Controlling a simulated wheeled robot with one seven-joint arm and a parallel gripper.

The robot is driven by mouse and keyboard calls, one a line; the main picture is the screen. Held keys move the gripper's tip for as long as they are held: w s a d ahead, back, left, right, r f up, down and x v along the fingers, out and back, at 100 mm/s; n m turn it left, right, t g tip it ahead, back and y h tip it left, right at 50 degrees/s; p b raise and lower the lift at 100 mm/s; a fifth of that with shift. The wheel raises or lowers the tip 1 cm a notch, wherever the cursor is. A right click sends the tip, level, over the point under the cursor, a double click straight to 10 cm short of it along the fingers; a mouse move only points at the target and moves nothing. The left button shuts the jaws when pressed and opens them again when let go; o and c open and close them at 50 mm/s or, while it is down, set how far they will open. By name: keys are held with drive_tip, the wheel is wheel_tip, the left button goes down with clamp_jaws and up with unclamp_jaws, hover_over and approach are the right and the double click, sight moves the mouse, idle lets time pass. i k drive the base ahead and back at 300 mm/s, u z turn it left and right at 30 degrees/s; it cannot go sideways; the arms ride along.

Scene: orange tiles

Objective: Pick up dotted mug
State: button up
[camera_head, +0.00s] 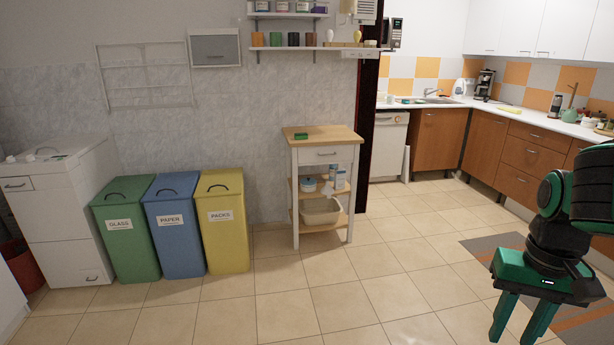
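I cannot make out a dotted mug for certain. A row of small mugs or cups (275,39) in several colours stands on the lower wall shelf, too small to show any dots. My gripper (517,328) hangs at the lower right, its two green fingers apart and pointing down, with nothing visible between them. It is over the floor in front of the kitchen units, well away from the shelf.
A wooden-topped trolley (346,133) holds a green item on top. Green (124,248), blue (177,250) and yellow (227,245) bins stand left of it. The kitchen counter (525,119) runs along the right. The tiled floor in the middle is clear.

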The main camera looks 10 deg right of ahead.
sight(390, 98)
drive_tip(key=z, duration=0.45)
drive_tip(key=i, duration=1.2)
drive_tip(key=z, duration=0.9)
drive_tip(key=i, duration=1.45)
drive_tip(key=z, duration=0.35)
drive_tip(key=i, duration=2.9)
drive_tip(key=u, duration=0.55)
drive_tip(key=i, duration=1.45)
drive_tip(key=u, duration=0.45)
drive_tip(key=i, duration=0.75)
drive_tip(key=u, duration=0.25)
